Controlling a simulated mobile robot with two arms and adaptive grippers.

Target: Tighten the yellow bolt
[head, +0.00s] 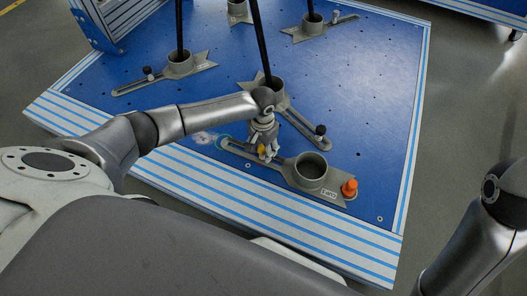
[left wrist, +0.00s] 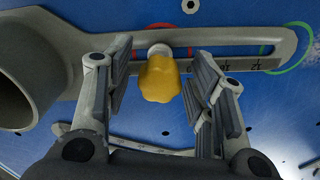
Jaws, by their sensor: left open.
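The yellow bolt (left wrist: 160,78) has a lobed knob. It stands in the slot of a grey metal bracket (left wrist: 262,42) on the blue table. In the head view the yellow bolt (head: 262,149) is partly hidden by my left gripper (head: 267,152). In the left wrist view my left gripper (left wrist: 163,95) is open, with one finger on each side of the yellow knob and visible gaps between. My right gripper is not in view; only part of my right arm shows at the right edge of the head view.
The same bracket has a round socket (head: 311,168) and an orange knob (head: 349,187) at its right end. Other brackets with black-knobbed bolts (head: 320,130) and dark poles (head: 260,40) stand farther back. The blue surface (head: 375,85) at the right is clear.

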